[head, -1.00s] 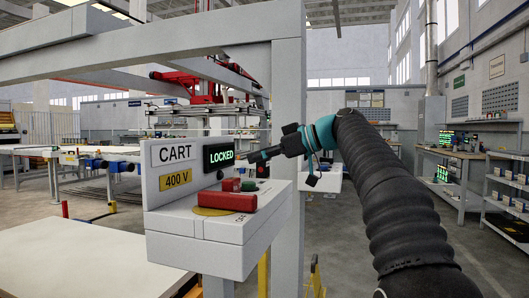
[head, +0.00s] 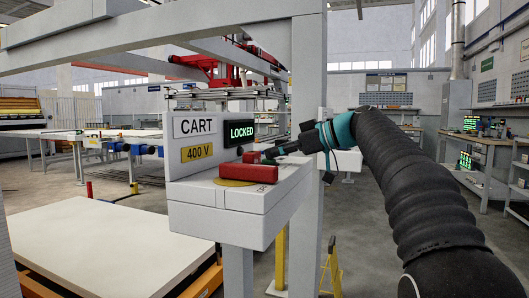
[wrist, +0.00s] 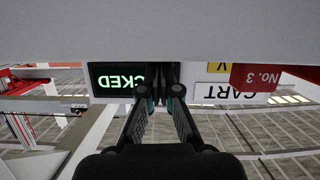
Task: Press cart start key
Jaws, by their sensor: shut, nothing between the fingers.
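The cart control box (head: 215,210) is grey-white, with a CART label, a yellow 400 V plate and a green-lit display (head: 240,132) reading LOCKED. A red handle (head: 248,174) lies across a yellow disc (head: 228,183) on its ledge. My gripper (head: 268,153) is shut and empty, with its tips just below the display and behind the red handle. In the wrist view, my gripper (wrist: 161,88) points at the panel beside the upside-down display (wrist: 112,81). A red part marked No. 3 (wrist: 258,77) shows at right. I cannot make out the start key; the fingers may cover it.
A grey gantry post (head: 306,130) stands directly behind the box, close to my arm. A pale board (head: 100,245) lies on an orange-edged base at lower left. A workbench (head: 480,145) and shelves stand at right.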

